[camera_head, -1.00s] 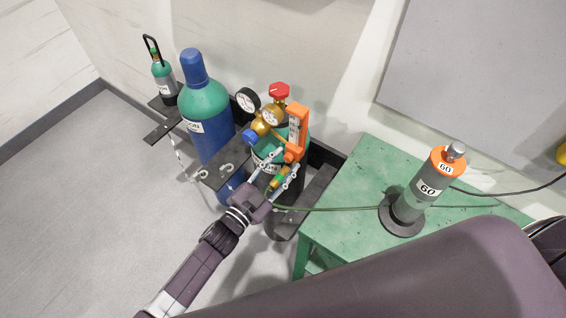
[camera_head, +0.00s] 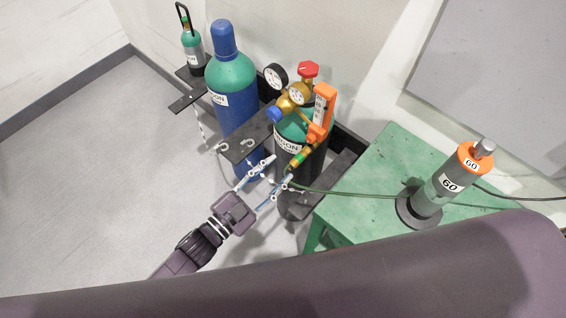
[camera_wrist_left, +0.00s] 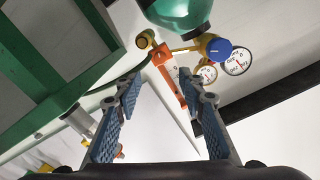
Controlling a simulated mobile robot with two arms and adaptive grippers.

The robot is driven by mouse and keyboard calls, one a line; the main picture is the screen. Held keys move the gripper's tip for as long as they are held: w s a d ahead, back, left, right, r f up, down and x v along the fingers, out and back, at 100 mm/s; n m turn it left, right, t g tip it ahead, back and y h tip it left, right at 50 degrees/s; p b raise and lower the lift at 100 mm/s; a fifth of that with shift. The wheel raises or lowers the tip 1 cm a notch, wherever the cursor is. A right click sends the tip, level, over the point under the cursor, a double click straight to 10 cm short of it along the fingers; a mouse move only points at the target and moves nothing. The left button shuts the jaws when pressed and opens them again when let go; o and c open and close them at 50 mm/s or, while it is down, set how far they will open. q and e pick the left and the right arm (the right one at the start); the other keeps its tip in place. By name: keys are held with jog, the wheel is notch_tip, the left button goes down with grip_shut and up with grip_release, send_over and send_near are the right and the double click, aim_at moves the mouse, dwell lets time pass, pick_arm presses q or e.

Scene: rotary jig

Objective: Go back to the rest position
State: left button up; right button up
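My left gripper (camera_head: 266,182) is open and empty in the head view, just left of and below the regulator on the argon bottle. In the left wrist view its two blue-padded fingers (camera_wrist_left: 160,115) stand apart with nothing between them. The argon bottle (camera_head: 287,147) is green and dark and carries a brass regulator with two gauges (camera_head: 275,76), a red knob (camera_head: 308,69), a blue knob and an orange flowmeter (camera_head: 322,112). The regulator also shows in the left wrist view (camera_wrist_left: 190,48). My right gripper is not in view.
A blue and green cylinder (camera_head: 233,90) and a small green bottle (camera_head: 192,52) stand at the left on dark brackets. A green hose (camera_head: 350,193) runs over the green table (camera_head: 372,165). A grey cylinder marked 60 (camera_head: 440,190) stands there. The floor at left is clear.

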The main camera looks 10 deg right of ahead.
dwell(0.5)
pick_arm(q)
jog(key=s+a+f+n+g+y+b, duration=0.1)
jog(key=a+f+n+y, duration=0.2)
jog(key=a+f, duration=0.5)
jog(key=s+a+f+n+y, duration=0.2)
jog(key=a+f+y, duration=0.2)
jog(key=f, duration=0.8)
jog(key=s+a+f+n+g+y+b, duration=0.1)
jog(key=a+f+n+y, duration=0.2)
jog(key=a+f, duration=0.55)
jog(key=s+a+f+n+g+y+b, duration=0.1)
jog(key=s+a+f+n+g+y, duration=0.3)
jog(key=s+f, duration=0.95)
jog(key=s+a+f+g, duration=0.2)
jog(key=s+f, duration=0.1)
jog(key=s, duration=0.6)
jog(key=s+a+f+n+g, duration=0.1)
jog(key=s+f, duration=0.3)
jog(key=s, duration=0.5)
jog(key=shift+a+n+g+b, duration=0.3)
jog(key=shift+a+g+b, duration=0.1)
jog(key=shift+a+g, duration=0.1)
jog(key=shift+d, duration=0.1)
